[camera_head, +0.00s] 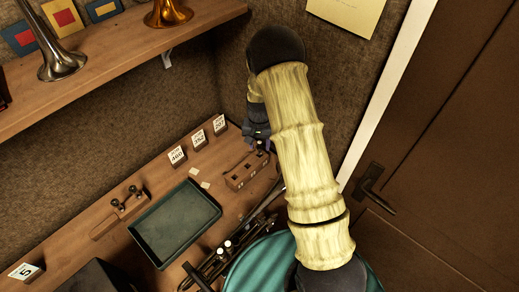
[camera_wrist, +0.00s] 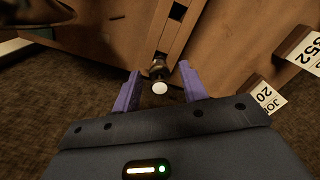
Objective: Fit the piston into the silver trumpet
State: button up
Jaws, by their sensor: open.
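My gripper (camera_wrist: 160,78) is open, with its two purple fingers on either side of a piston (camera_wrist: 160,86) with a round white top. In the wrist view the piston stands at the end of a wooden rack (camera_wrist: 173,42) with square holes. I cannot tell whether the fingers touch it. In the head view my gripper (camera_head: 262,139) is over the far end of the same wooden rack (camera_head: 243,174), and the piston is mostly hidden. The trumpet (camera_head: 214,267) lies at the bench's front, partly hidden by my arm; two white valve tops show, and its silver colour looks dark here.
A green tray (camera_head: 175,223) lies mid-bench. Left of it is a wooden block with two dark knobs (camera_head: 120,203). Number cards (camera_head: 198,140) stand along the back. A shelf (camera_head: 110,52) with horns hangs above. A door (camera_head: 440,160) is at right.

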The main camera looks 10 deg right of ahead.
aim_at(260, 152)
jog(key=shift+f, duration=1.1)
grip_shut()
